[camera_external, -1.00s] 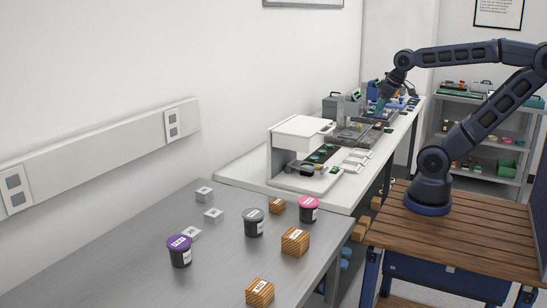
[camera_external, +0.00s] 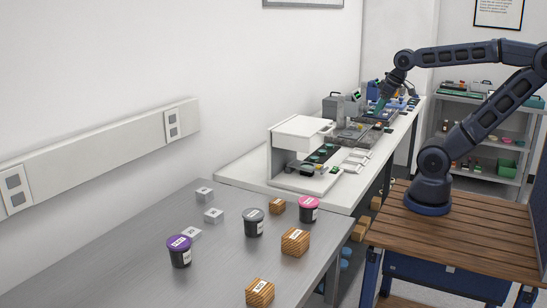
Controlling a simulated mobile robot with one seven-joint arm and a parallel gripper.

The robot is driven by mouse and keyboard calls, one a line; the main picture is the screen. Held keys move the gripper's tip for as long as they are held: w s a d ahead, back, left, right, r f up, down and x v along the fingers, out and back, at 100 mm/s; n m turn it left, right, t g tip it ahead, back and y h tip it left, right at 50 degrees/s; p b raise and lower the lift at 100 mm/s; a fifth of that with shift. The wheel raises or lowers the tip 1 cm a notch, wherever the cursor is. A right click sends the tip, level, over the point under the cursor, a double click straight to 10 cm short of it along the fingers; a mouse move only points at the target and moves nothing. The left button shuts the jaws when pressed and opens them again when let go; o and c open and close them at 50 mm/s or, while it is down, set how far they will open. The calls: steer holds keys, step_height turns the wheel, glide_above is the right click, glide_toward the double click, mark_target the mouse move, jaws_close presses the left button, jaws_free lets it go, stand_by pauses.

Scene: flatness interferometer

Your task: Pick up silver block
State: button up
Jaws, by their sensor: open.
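Three small silver blocks with white labels stand on the grey metal table at the front: one at the back (camera_external: 204,196), one just in front of it (camera_external: 214,215), and one beside the purple-lidded jar (camera_external: 191,233). The label text is too small to read. My gripper (camera_external: 380,106) is far off at the back, low over the white bench and among the equipment there. It is open, but its fingertips are small and hard to make out. It is well apart from the silver blocks.
On the metal table (camera_external: 110,262) stand a purple-lidded jar (camera_external: 180,252), a grey-lidded jar (camera_external: 254,223), a pink-lidded jar (camera_external: 309,210) and wooden blocks (camera_external: 295,242). A white instrument (camera_external: 300,135) stands on the white bench behind. The table's left front is clear.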

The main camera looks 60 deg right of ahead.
steer(key=w+a+r+n+g, duration=0.15)
steer(key=w+a, duration=0.25)
steer(key=w, duration=0.5)
steer(key=w+a+r+n, duration=0.3)
steer(key=w+a, duration=0.1)
steer(key=w, duration=0.5)
steer(key=w+a+r+n, duration=0.3)
steer(key=w+a, duration=0.1)
steer(key=w, duration=0.4)
steer(key=n+g, duration=0.3)
steer(key=n, duration=0.7)
glide_above(204, 190)
step_height(204, 190, down, 26)
step_height(204, 190, down, 10)
steer(key=shift+f, duration=0.1)
steer(key=shift+d, duration=0.1)
steer(key=c, duration=1.2)
